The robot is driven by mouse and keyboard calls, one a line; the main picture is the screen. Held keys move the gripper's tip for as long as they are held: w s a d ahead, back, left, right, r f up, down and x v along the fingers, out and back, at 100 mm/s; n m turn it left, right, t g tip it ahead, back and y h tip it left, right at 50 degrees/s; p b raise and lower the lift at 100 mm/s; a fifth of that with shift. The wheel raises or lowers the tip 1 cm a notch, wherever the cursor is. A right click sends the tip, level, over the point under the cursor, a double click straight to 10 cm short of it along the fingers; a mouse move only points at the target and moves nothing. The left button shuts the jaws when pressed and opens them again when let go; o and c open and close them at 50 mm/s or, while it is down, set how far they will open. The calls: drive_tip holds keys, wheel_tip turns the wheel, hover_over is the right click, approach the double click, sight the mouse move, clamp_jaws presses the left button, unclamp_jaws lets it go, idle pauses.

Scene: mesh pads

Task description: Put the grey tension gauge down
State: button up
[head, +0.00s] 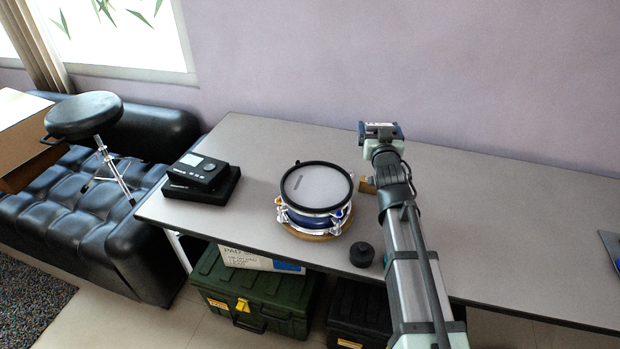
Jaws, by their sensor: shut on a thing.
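My gripper (380,131) is at the far end of my outstretched arm, over the back part of the grey table (480,205), to the right of the drum. It is shut on the grey tension gauge, which is mostly hidden by the gripper in this view. Only a small greyish part with a pale mark shows at the gripper's tip. The gauge appears to be held above the tabletop, but its exact height cannot be told.
A blue snare drum with a mesh head (318,187) stands on a wooden ring. A black module (200,170) lies on a black pad at the table's left. A dark round knob-like piece (362,254) is near the front edge. A small tan block (368,185) is partly behind my arm. The table's right is mostly clear.

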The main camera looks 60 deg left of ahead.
drive_tip(key=s+a+f+g, duration=0.1)
drive_tip(key=s+a+f, duration=0.3)
drive_tip(key=s+a, duration=0.8)
drive_tip(key=s+a+f, duration=0.5)
drive_tip(key=s+a, duration=0.6)
drive_tip(key=s, duration=0.1)
drive_tip(key=w+r+m+t+h, duration=0.3)
drive_tip(key=w+m+t+h, duration=0.4)
drive_tip(key=w+t+h, duration=0.15)
drive_tip(key=d+r+m+h, duration=0.5)
drive_tip(key=d+m+h, duration=0.5)
drive_tip(key=d+h, duration=0.3)
drive_tip(key=shift+h, duration=0.35)
drive_tip(key=shift+w+a+f, duration=0.15)
drive_tip(key=shift+a+f, duration=0.05)
drive_tip(key=shift+f, duration=1.4)
drive_tip(key=shift+w+a+f, duration=0.15)
drive_tip(key=shift+f, duration=1.45)
drive_tip(key=shift+w+a+f, duration=0.15)
drive_tip(key=shift+a+f, duration=0.05)
drive_tip(key=shift+f, duration=1.4)
drive_tip(key=shift+f, duration=0.6)
